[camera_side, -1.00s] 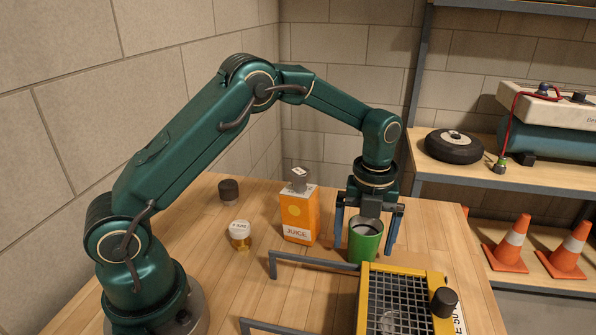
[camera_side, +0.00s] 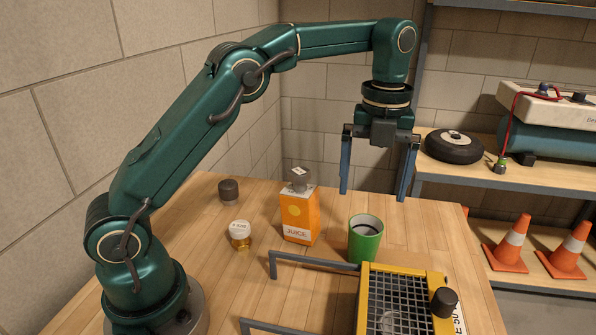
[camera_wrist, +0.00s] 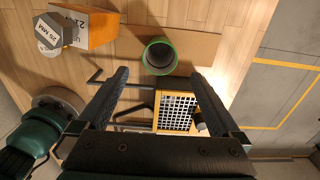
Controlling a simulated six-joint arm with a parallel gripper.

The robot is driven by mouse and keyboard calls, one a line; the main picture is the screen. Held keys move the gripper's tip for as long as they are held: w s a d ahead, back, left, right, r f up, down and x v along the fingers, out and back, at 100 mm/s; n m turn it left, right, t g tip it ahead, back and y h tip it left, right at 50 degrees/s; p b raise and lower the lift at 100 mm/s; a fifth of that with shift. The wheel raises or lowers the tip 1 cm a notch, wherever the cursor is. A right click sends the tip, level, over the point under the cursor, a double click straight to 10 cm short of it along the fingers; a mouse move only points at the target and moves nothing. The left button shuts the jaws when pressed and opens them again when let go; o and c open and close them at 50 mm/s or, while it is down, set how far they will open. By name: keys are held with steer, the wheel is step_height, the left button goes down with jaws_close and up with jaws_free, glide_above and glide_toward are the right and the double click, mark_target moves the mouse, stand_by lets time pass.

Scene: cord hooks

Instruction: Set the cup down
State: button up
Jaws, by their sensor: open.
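The green cup (camera_side: 365,240) stands upright on the wooden table, just behind the yellow frame with the dark grid. It has a dark inside, and in the wrist view the cup (camera_wrist: 160,57) shows from above, beyond my fingertips. My gripper (camera_side: 373,196) is above the cup, its two blue fingers wide apart and pointing down, with nothing between them. Its fingers also show in the wrist view (camera_wrist: 157,75), spread apart. The cup and the fingers do not touch.
An orange juice carton (camera_side: 298,215) with a grey nut-like piece on top stands left of the cup. A small amber jar (camera_side: 240,236) and a dark cylinder (camera_side: 228,191) are farther left. The yellow gridded box (camera_side: 400,300) and a grey bar handle (camera_side: 315,262) lie in front.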

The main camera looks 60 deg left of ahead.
steer(key=s+a+r+n+t, duration=0.1)
steer(key=s+r+n+t, duration=0.2)
steer(key=s+r+n, duration=0.55)
steer(key=s+f+n+t, duration=0.1)
steer(key=s+f+n, duration=0.3)
steer(key=n, duration=0.5)
steer(key=s+f+n+t, duration=0.1)
steer(key=s+f+n, duration=0.2)
steer(key=s+n, duration=0.4)
steer(key=shift+a+f+n+t, duration=0.3)
steer(key=shift+a+f+n, duration=0.1)
steer(key=shift+n, duration=0.85)
